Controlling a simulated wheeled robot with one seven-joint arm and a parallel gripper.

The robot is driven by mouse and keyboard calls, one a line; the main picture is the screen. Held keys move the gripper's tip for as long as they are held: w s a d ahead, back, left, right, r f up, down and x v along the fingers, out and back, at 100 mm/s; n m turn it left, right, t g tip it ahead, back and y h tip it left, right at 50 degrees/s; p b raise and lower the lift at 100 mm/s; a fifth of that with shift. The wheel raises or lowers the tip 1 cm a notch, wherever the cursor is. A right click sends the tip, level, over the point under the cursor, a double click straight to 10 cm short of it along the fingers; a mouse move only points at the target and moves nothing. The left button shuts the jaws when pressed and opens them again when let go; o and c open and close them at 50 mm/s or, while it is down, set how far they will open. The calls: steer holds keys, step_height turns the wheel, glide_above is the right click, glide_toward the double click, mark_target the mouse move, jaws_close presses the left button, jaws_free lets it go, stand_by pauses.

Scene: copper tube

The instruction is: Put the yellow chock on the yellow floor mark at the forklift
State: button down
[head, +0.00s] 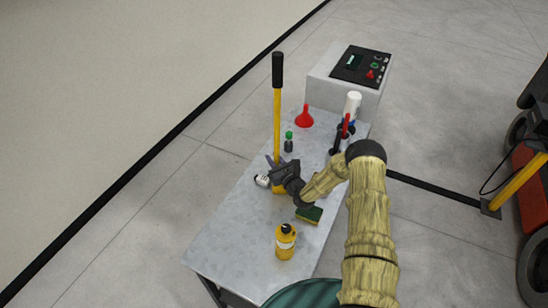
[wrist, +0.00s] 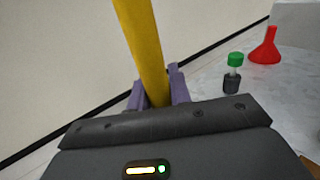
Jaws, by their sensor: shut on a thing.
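The yellow chock shows as a tall yellow handle (head: 277,115) with a black grip at its top. It stands roughly upright over the table, and a bit of yellow shows below my gripper. My gripper (head: 275,163) is shut on this handle near its lower part. In the wrist view the yellow handle (wrist: 143,50) rises between the two purple fingers. The chock's lower end is mostly hidden, so I cannot tell whether it touches the table. The forklift (head: 530,185) is partly in view at the right edge. I do not see a yellow floor mark.
The grey table (head: 235,240) holds a yellow bottle (head: 286,241), a sponge (head: 309,214), a green-capped bottle (head: 288,142), a red funnel (head: 304,117) and a white bottle (head: 352,104). A control box (head: 345,75) stands behind.

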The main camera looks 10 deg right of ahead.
steer(key=shift+w+r, duration=0.1)
steer(key=shift+r, duration=0.1)
steer(key=c, duration=1.3)
jaws_free()
steer(key=shift+f, duration=0.2)
steer(key=shift+s+r, duration=0.1)
steer(key=shift+s, duration=0.1)
steer(key=b+v, duration=0.3)
steer(key=v, duration=0.9)
steer(key=shift+a, duration=0.1)
steer(key=shift+w, duration=0.1)
